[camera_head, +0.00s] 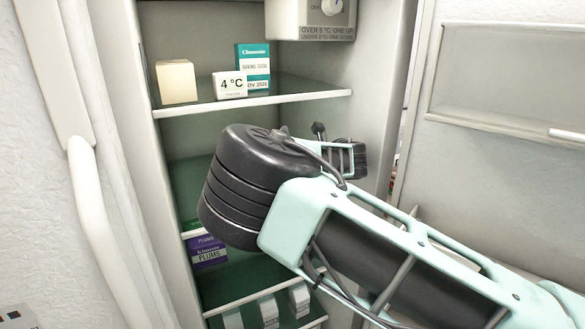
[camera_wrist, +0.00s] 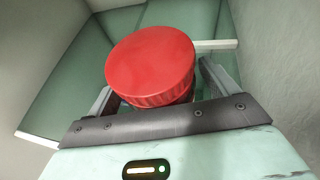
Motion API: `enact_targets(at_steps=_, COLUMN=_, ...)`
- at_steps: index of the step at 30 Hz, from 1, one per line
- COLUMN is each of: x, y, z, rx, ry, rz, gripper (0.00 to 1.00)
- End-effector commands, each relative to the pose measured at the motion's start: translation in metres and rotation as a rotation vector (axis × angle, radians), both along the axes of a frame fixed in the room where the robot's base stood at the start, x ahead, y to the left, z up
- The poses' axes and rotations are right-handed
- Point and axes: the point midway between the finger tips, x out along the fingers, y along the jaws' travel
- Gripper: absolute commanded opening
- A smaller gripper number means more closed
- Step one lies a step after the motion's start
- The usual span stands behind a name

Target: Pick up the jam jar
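A round red lid, taken to be the top of the jam jar (camera_wrist: 150,62), fills the middle of the wrist view. Its body is hidden below the lid. My gripper (camera_wrist: 155,88) has one finger on each side of the lid, with the fingers spread about the lid's width. Whether they touch or press the jar is not clear. In the head view my gripper (camera_head: 343,160) is largely hidden behind my own wrist inside the fridge, and the jar is not visible there.
A plums box (camera_head: 208,252) and cartons (camera_head: 268,311) stand lower. The open fridge door (camera_head: 500,75) is right.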

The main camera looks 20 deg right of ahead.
Motion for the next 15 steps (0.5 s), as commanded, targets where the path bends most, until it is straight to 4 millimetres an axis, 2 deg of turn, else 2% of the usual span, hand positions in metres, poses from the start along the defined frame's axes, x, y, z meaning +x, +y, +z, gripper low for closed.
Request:
enact_targets(at_steps=1, x=-0.0001, y=0.0001, z=0.0, rx=0.0, ry=0.0, rz=0.0, gripper=0.71)
enact_targets(at_steps=6, x=-0.0002, y=0.0, z=0.0001, rx=0.0, ry=0.0, rz=0.0, gripper=0.25)
enact_targets(at_steps=15, x=0.0002, y=0.0002, z=0.0026, rx=0.0, ry=-0.003, rz=0.0, gripper=0.25)
